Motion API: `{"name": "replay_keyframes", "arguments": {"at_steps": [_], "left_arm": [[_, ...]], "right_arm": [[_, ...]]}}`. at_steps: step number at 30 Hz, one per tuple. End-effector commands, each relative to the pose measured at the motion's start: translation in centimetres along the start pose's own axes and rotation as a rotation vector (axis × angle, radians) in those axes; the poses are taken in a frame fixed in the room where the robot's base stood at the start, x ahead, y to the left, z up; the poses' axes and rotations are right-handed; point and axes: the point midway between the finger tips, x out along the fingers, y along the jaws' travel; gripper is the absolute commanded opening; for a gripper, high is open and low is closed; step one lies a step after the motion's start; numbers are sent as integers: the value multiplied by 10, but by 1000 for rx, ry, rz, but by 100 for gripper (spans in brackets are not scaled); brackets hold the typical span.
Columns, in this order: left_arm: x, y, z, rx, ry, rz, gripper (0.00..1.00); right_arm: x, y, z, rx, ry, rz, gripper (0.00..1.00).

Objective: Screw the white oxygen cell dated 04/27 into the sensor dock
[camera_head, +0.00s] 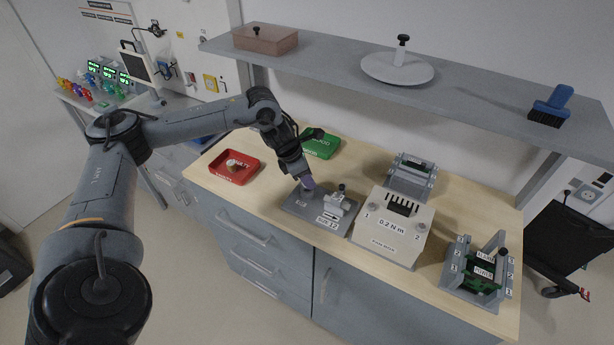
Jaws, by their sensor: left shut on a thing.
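My left gripper (306,180) reaches down over the left part of a grey base plate (297,206) near the bench's front edge. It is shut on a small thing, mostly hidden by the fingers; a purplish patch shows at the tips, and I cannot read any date. Whether that thing touches the plate cannot be told. A pale metal fixture (335,200) stands on the plate's right part, with a label in front. I cannot tell for sure which part is the sensor dock. My right gripper is not in view.
A red tray (217,176) with a small pale item (233,166) lies left, a green tray (322,153) behind. A cream box (378,240) marked 0.2 N m and a grey rack (460,284) with green boards stand right. A shelf (320,51) overhangs the back.

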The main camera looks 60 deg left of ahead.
Motion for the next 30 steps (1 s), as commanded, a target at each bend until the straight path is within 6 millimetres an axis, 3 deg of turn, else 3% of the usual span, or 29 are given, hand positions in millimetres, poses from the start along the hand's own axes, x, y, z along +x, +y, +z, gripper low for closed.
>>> {"name": "replay_keyframes", "arguments": {"at_steps": [30], "left_arm": [[6, 0, -2, 0, -1, 0, 3]], "right_arm": [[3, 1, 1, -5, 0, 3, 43]]}}
